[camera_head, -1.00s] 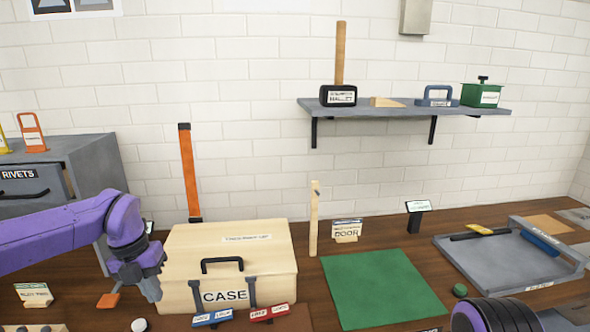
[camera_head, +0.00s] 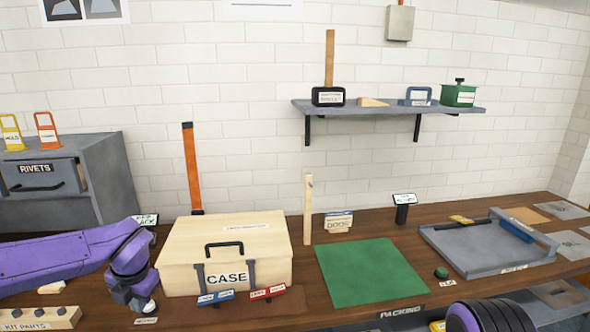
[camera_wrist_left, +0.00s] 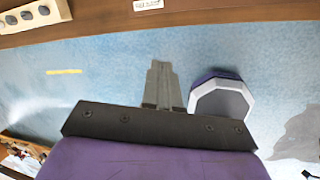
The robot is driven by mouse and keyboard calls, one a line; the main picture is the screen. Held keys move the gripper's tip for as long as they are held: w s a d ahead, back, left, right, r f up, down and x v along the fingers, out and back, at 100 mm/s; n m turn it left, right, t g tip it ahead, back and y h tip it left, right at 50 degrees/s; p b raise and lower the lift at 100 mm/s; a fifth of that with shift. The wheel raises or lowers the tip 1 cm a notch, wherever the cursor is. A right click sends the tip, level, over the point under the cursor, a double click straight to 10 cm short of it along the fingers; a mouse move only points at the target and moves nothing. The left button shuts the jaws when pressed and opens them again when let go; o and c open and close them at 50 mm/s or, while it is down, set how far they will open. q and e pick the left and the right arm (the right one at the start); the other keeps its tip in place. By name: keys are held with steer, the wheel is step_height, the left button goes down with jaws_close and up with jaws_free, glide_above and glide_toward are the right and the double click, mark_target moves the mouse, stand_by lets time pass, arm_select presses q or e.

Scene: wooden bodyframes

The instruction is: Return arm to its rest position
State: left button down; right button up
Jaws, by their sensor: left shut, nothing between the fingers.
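My left arm comes in from the left in the head view. Its gripper (camera_head: 143,301) hangs low by the bench's front edge, left of the CASE box. In the left wrist view the left gripper's fingers (camera_wrist_left: 161,82) are together with nothing between them, over blue floor (camera_wrist_left: 225,50). Part of my purple right arm (camera_head: 492,316) shows at the bottom right of the head view; its gripper is out of frame.
A closed wooden CASE (camera_head: 272,242) stands beside the left gripper. A kit parts block (camera_head: 62,318) is at lower left. A green mat (camera_head: 368,272) and a grey tray (camera_head: 470,254) lie to the right. A grey RIVETS cabinet (camera_head: 108,178) stands behind the left arm.

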arm_select(q)
steer(key=s+d+f+m+t+y, duration=0.2)
steer(key=s+f+m, duration=0.2)
steer(key=f+m, duration=0.5)
steer(key=s+d+f+m+t+y, duration=0.15)
steer(key=s+f+m, duration=0.25)
steer(key=f+m, duration=0.45)
steer(key=s+f+m+h, duration=0.1)
steer(key=s+f+m, duration=0.2)
steer(key=s, duration=0.5)
steer(key=s+f+m+g+b, duration=0.1)
steer(key=s+f+m, duration=0.2)
steer(key=s+f, duration=0.3)
steer(key=s+d+f+m+g+h, duration=0.1)
steer(key=s+f+m, duration=0.3)
steer(key=s, duration=0.7)
steer(key=shift+s+f+h, duration=0.25)
steer(key=shift+f+h, duration=0.1)
steer(key=shift+f, duration=0.2)
